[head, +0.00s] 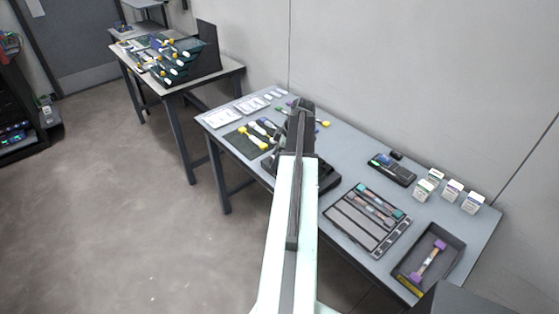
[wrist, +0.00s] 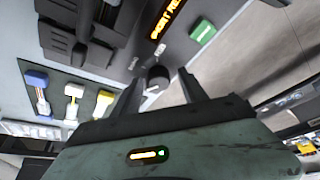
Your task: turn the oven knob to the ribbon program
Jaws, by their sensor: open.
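The oven knob (wrist: 158,74) is a small dark knob with a white pointer. In the wrist view it lies between the two fingers of my gripper (wrist: 160,78), which are open on either side of it. I cannot tell whether either finger touches it. Small pale lettering (wrist: 133,63) is on the panel beside the knob, too small to read. An orange lit display (wrist: 166,19), partly cut off, and a green button (wrist: 202,30) are on the same grey panel. In the head view my arm covers most of the dark machine (head: 328,178) and hides the knob.
Yellow, white and blue tools lie on a dark mat (head: 236,144) left of the machine. A compartment tray (head: 352,232), a dark bin (head: 404,268) with a purple-ended piece, a handheld device (head: 392,169) and several small boxes (head: 453,190) stand to the right.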

